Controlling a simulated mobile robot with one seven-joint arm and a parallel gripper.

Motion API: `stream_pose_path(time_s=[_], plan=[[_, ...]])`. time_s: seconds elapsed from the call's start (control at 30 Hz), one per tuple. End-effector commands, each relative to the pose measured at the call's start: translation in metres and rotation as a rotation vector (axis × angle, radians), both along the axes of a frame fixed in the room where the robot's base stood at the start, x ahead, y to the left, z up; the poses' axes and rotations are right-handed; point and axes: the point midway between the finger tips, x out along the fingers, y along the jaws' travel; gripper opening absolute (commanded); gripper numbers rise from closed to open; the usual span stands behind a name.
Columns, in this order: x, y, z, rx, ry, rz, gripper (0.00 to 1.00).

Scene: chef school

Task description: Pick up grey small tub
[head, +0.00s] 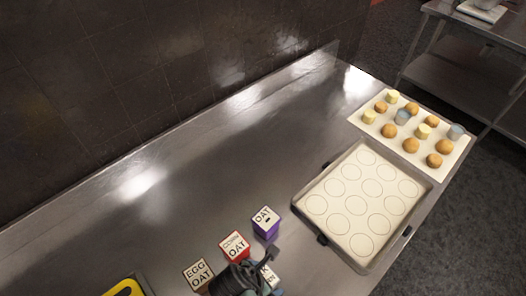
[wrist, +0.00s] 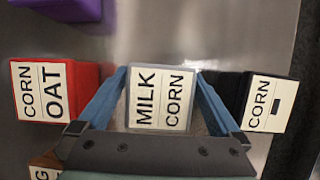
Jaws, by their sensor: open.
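The grey small tub (wrist: 161,98) has a white label reading MILK CORN and pale grey sides. In the wrist view it sits between the two blue fingers of my gripper (wrist: 162,76), which is open with one finger on each side of it. Small gaps seem to show beside the tub; I cannot tell if either finger touches it. In the head view my gripper (head: 240,278) is at the bottom edge and covers part of the tub, whose label (head: 268,274) shows partly.
A red OAT CORN tub (head: 234,246), purple tub (head: 265,222) and brown EGG OAT tub (head: 197,275) stand close by. A black CORN tub (wrist: 268,102) is to the right. A baking tray (head: 300,203) and a mat with buns (head: 455,150) lie farther right. The steel counter behind is clear.

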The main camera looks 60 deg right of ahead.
Motion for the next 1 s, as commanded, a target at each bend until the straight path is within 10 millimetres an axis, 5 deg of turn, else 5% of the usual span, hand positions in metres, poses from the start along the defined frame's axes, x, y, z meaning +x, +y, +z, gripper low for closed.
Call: stream_pose_path(time_s=[0.3, 0.8, 1.0], plan=[[-0.0004, -0.0018, -0.0044, 0.000, -0.001, 0.000, 1.00], [-0.0003, -0.0016, -0.0041, 0.000, -0.001, 0.000, 0.10], [0.0000, -0.0018, -0.0036, -0.001, -0.002, 0.001, 0.08]])
